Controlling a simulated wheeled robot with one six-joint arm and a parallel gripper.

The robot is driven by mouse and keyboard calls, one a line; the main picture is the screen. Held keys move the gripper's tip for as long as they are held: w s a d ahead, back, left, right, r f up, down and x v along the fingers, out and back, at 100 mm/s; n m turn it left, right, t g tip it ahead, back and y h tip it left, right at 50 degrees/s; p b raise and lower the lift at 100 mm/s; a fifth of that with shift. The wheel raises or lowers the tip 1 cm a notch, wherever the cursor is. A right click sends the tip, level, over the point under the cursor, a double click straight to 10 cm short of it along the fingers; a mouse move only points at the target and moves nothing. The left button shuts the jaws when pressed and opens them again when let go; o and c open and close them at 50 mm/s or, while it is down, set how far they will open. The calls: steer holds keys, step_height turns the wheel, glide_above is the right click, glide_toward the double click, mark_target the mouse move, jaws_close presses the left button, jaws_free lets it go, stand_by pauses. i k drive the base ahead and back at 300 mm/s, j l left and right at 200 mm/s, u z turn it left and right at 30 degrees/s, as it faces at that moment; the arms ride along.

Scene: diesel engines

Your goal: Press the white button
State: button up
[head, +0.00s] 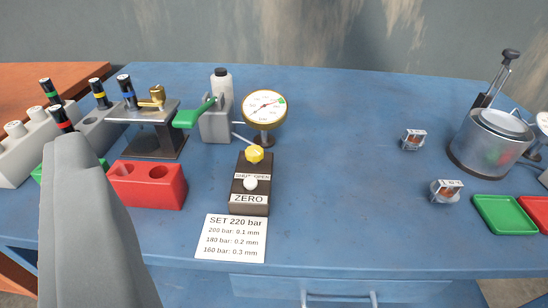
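The white button (250,184) is a small round knob on the front of a dark block (236,208). A "SHUT OPEN" label is above it and a "ZERO" label below it. A yellow knob (254,154) sits on top of the block. A grey part of my gripper (92,225) rises in the left foreground, well left of the button and apart from it. I see only this one part, so whether the gripper is open or shut does not show.
A dial gauge (265,106) stands behind the block, beside a green-handled pump (215,122). A red two-hole holder (147,185) is to the left. A "SET 220 bar" card (231,238) lies in front. The blue table (345,170) is clear right of the block.

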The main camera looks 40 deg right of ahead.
mark_target(250, 183)
steer(key=z, duration=0.65)
